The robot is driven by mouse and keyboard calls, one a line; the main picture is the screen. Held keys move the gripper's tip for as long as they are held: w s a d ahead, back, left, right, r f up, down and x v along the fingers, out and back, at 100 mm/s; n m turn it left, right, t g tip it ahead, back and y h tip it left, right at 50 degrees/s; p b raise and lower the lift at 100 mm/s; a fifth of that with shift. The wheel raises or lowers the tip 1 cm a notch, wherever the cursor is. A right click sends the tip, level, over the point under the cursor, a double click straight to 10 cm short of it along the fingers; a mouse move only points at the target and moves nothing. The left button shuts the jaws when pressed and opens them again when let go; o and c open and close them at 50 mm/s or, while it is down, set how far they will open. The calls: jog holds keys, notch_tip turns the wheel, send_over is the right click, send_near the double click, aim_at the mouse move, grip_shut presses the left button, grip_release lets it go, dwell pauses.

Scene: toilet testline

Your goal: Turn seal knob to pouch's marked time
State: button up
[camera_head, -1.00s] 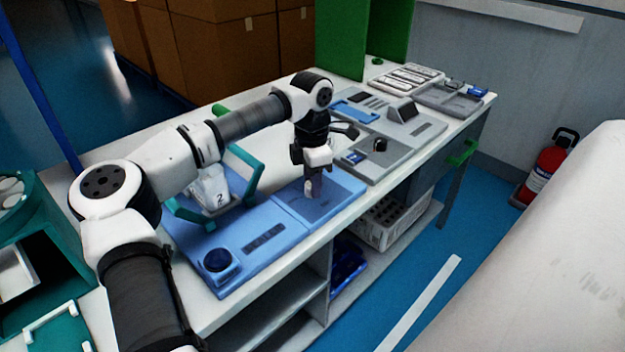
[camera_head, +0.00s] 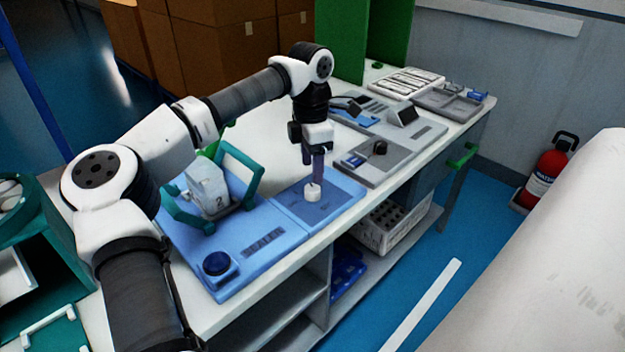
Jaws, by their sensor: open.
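The white pouch (camera_head: 207,187) stands in a teal frame on the blue sealer (camera_head: 285,243), with a dark "2" marked on its front. A small white knob (camera_head: 313,192) sits on the darker blue panel (camera_head: 342,197) at the sealer's right end. Its pointer or scale is too small to read. My gripper (camera_head: 317,176) points down right over this knob. It is open, with its fingertips at or just above the knob's top; I cannot tell if they touch.
The teal frame (camera_head: 243,170) rises left of my gripper. A grey station (camera_head: 385,150) with a black knob (camera_head: 380,147) stands to the right, with trays (camera_head: 407,83) behind it. White tabletop is bare behind the sealer.

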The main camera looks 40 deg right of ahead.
aim_at(312, 185)
notch_tip(312, 185, up, 8)
jog(key=shift+w, duration=0.15)
dwell(0.6)
